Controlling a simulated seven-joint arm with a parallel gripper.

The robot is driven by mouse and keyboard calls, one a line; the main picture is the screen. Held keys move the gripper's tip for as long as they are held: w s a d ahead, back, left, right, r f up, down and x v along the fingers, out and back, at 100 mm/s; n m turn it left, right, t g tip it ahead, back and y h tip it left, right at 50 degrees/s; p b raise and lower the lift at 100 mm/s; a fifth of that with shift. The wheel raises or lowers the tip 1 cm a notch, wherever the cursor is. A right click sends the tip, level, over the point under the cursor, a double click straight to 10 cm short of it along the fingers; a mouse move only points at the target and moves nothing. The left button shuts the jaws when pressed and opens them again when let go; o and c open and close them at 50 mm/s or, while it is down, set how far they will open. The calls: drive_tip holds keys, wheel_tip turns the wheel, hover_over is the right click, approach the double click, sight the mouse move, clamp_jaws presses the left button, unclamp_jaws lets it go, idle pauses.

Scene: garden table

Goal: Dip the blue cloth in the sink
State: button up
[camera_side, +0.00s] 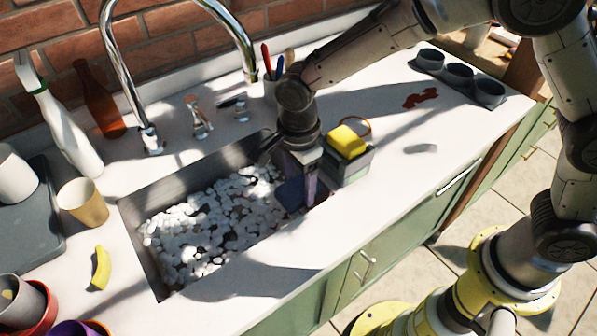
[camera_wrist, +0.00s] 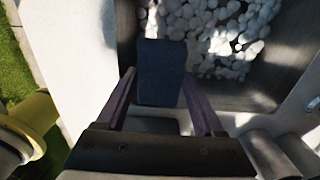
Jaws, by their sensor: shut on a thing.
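The sink (camera_side: 165,278) is a grey basin set in the white counter, filled with white, pebble-like lumps. My gripper (camera_side: 303,190) points down at the sink's right end. It is shut on the dark blue cloth (camera_side: 289,196), which looks like a flat folded block. In the wrist view the cloth (camera_wrist: 160,72) sits between the two purple fingers (camera_wrist: 160,103) and reaches out past them over the sink (camera_wrist: 268,80). The cloth is inside the basin's outline, beside the white lumps. Whether its lower edge touches them or the basin floor, I cannot tell.
A grey caddy (camera_side: 343,167) with a yellow sponge (camera_side: 347,140) stands just right of my gripper. The chrome faucet (camera_side: 150,138) arches behind the sink. The front-right counter is mostly clear.

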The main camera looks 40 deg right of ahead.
drive_tip(key=shift+f, duration=4.25)
wheel_tip(320, 180, up, 15)
